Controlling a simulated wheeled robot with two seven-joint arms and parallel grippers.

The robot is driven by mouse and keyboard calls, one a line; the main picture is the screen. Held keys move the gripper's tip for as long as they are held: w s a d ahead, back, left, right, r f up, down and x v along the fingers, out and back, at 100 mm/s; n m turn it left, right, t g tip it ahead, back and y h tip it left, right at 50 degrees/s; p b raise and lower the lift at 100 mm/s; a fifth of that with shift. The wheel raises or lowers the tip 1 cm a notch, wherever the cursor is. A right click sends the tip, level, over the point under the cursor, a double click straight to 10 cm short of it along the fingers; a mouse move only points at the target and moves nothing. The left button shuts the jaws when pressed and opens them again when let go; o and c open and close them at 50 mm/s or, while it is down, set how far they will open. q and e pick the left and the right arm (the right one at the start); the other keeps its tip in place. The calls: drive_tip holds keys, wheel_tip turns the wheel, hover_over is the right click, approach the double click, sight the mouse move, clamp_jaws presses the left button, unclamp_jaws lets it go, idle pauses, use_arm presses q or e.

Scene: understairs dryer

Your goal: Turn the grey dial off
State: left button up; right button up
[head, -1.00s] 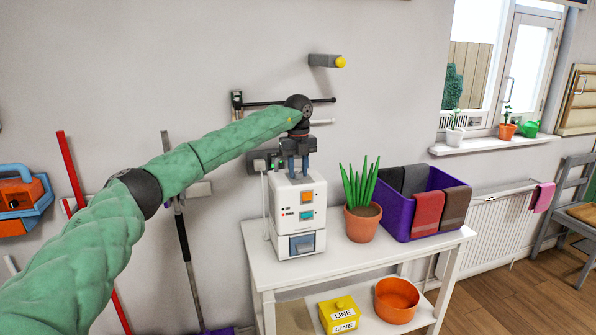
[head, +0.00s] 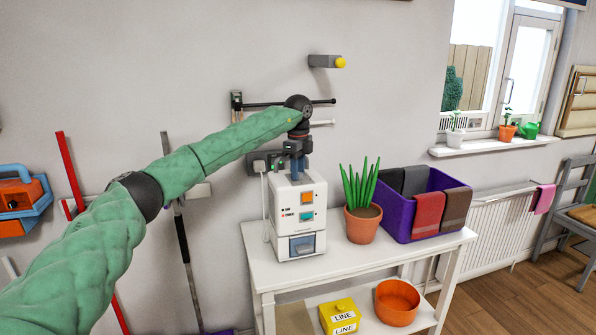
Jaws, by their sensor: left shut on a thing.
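A white dryer-like box (head: 299,214) with an orange button, a teal button and a blue-grey window stands on the left of the white table. My left gripper (head: 295,171) points straight down at the top of this box. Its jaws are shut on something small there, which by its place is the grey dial. The dial itself is hidden by the fingers, so its setting cannot be seen. My right gripper is not in view.
A potted plant (head: 363,222) stands right of the box, beside a purple crate (head: 408,228) with cloths over its rim. A wall socket (head: 260,165) and a rail (head: 262,103) are behind my left arm. The white table's (head: 345,261) front strip is clear.

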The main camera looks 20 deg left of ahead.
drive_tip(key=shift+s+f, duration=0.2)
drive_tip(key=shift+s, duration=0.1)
use_arm(q)
drive_tip(key=o, duration=0.9)
drive_tip(key=shift+o, duration=0.4)
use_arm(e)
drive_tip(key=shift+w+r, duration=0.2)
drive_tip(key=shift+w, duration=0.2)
use_arm(q)
drive_tip(key=shift+r, duration=0.1)
